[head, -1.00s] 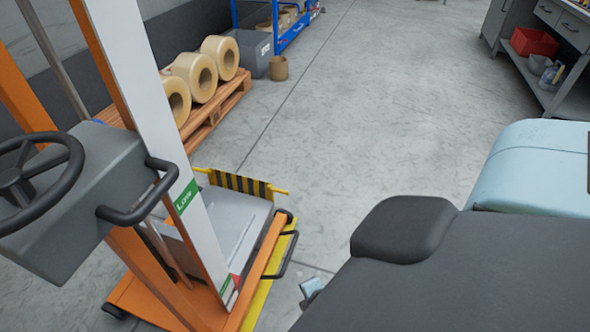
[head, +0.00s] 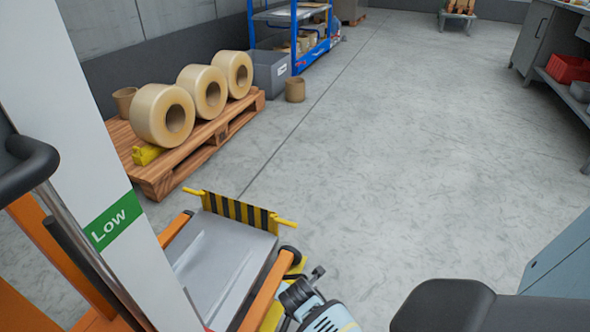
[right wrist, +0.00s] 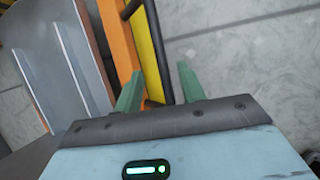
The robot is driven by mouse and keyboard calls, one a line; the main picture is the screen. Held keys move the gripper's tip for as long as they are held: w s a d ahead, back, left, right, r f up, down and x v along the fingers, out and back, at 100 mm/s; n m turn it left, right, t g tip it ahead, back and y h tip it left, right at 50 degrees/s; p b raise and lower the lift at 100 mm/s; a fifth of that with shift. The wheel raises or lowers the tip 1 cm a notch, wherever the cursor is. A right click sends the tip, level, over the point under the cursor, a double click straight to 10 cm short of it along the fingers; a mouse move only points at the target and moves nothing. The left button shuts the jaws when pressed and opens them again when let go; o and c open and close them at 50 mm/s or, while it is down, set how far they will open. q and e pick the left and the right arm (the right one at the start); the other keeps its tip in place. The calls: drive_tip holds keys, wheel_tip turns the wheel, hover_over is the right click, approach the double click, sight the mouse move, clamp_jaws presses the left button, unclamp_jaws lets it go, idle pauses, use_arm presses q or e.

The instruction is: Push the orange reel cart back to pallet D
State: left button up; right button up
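The orange reel cart (head: 266,290) stands at the lower left in the head view. It has a white mast with a green "Low" label, a bare metal platform (head: 222,256) and a yellow-black striped end plate (head: 238,213). A black handle (head: 25,170) shows at the left edge. In the right wrist view, my right gripper (right wrist: 158,88) is open. Its green fingers are on either side of the cart's black side bar (right wrist: 156,50), next to the yellow edge. Contact cannot be told. My left gripper is out of view. No pallet letter is readable.
A wooden pallet (head: 160,182) with several tan reels (head: 207,92) lies beyond the cart. A grey bin (head: 270,73), a brown tub (head: 295,90) and a blue rack (head: 296,40) stand behind it. A grey workbench (head: 545,45) is at right. The central floor is clear.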

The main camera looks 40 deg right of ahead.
drive_tip(key=shift+w+f, duration=0.1)
drive_tip(key=b+x, duration=0.4)
drive_tip(key=x, duration=0.2)
drive_tip(key=shift+f, duration=0.15)
drive_tip(key=shift+w+d+f+b, duration=0.25)
drive_tip(key=shift+f+b, duration=0.4)
drive_tip(key=shift+c, duration=0.2)
clamp_jaws()
